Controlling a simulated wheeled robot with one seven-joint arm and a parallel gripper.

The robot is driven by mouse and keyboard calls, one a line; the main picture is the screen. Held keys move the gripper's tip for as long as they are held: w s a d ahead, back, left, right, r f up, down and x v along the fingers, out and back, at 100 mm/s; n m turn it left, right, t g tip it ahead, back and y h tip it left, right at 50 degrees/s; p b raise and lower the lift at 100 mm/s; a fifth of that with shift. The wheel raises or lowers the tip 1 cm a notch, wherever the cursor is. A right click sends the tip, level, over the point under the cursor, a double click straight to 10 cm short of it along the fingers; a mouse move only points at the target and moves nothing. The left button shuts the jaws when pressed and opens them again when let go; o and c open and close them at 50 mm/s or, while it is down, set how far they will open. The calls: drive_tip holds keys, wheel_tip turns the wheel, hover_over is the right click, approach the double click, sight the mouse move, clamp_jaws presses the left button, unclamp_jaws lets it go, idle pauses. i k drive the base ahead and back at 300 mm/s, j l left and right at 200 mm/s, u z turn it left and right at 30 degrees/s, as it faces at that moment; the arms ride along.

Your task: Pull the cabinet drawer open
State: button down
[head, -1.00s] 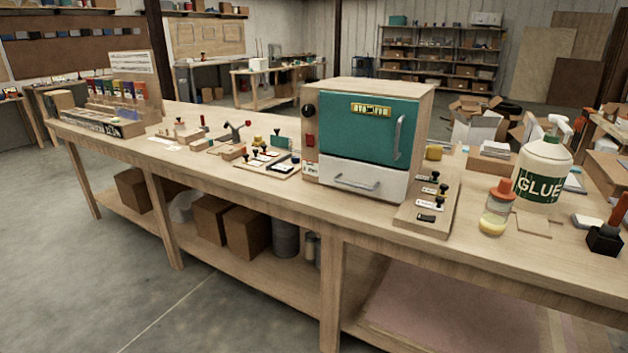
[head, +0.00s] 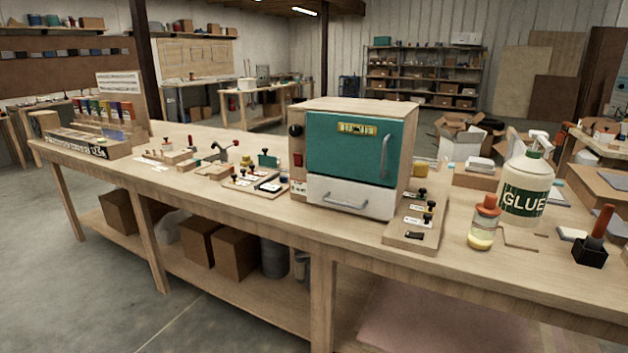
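A small wooden cabinet (head: 362,106) stands on the long workbench in the head view. Its upper front is a teal door (head: 345,155) with a vertical handle (head: 385,157) at the right. Below the door is a white drawer (head: 374,202) with a horizontal metal handle (head: 344,202). The drawer front sits about flush under the door and looks closed. My gripper is not in view.
The workbench (head: 330,240) runs across the view. A board with black knobs (head: 405,235), a jar with an orange lid (head: 483,222) and a glue bottle (head: 527,185) stand right of the cabinet. Small boards with parts (head: 255,183) lie left. Concrete floor (head: 90,285) is clear in front.

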sight(377, 201)
drive_tip(key=i+l+u, duration=0.1)
drive_tip(key=i, duration=0.35)
drive_tip(key=i+l+u, duration=0.1)
drive_tip(key=i, duration=0.35)
